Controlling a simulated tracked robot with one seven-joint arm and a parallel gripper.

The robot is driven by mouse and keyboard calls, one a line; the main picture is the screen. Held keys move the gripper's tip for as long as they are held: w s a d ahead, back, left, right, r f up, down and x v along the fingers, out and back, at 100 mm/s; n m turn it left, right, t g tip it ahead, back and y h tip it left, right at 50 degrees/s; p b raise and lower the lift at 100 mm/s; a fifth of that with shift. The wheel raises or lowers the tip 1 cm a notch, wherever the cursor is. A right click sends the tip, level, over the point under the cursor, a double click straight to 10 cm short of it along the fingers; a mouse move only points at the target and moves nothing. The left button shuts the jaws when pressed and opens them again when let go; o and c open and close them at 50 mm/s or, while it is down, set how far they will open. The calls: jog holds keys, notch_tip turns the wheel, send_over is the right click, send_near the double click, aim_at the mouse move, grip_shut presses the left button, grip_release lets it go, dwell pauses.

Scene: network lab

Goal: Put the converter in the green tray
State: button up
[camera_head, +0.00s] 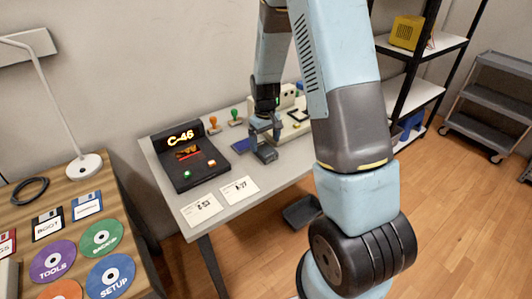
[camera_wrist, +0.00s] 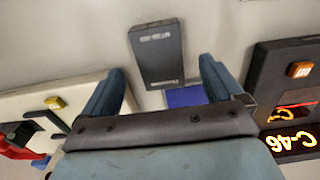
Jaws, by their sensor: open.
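A dark grey box with white lettering, seemingly the converter (camera_wrist: 157,54), lies on the light table in the wrist view. It also shows in the head view (camera_head: 265,153), below my gripper (camera_head: 264,128). My gripper (camera_wrist: 162,66) is open, its two blue fingers spread on either side of the box's near part as seen in the wrist view. Nothing is held. The height gap between fingers and box is hard to judge. No green tray is visible in either view; my arm hides part of the table's right side.
A lit C-46 console (camera_head: 185,158) stands left of the box, with white cards (camera_head: 240,190) in front. A blue pad (camera_head: 242,146) lies beside the box. Stamps (camera_head: 236,117) stand behind. A cream machine (camera_head: 290,122) is on the right. A dark bin (camera_head: 302,211) is on the floor.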

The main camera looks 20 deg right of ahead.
aim_at(265, 149)
jog(key=shift+w+f, duration=0.15)
jog(key=shift+f, duration=1)
jog(key=shift+w+f, duration=0.1)
jog(key=shift+f, duration=1.05)
jog(key=c, duration=1.3)
jog(key=shift+c, duration=0.2)
jog(key=shift+r, duration=0.15)
